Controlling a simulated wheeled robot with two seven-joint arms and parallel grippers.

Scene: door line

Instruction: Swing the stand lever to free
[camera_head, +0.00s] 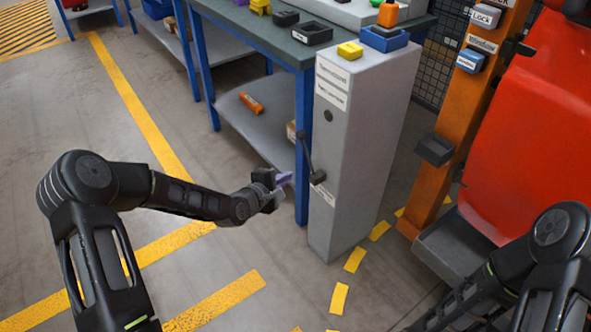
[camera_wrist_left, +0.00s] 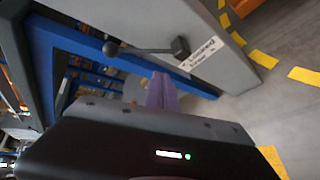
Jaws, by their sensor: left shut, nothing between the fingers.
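The grey stand (camera_head: 360,140) is a tall box column in the middle of the head view. Its black stand lever (camera_head: 308,160) is on the left face, pointing up and slightly left from its pivot block to a round knob. In the left wrist view the lever (camera_wrist_left: 145,49) runs from the knob at left to the block, beside a white label (camera_wrist_left: 204,52). My left gripper (camera_head: 285,180) is shut and empty, its purple fingers just left of the lever's pivot. In the wrist view its fingertips (camera_wrist_left: 161,78) are apart from the lever. My right gripper is out of view.
A blue-legged workbench (camera_head: 264,36) stands behind and left of the stand, with an orange part (camera_head: 251,103) on its lower shelf. A yellow block (camera_head: 350,50) and a blue tray (camera_head: 384,39) sit atop the stand. An orange post (camera_head: 455,120) stands right.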

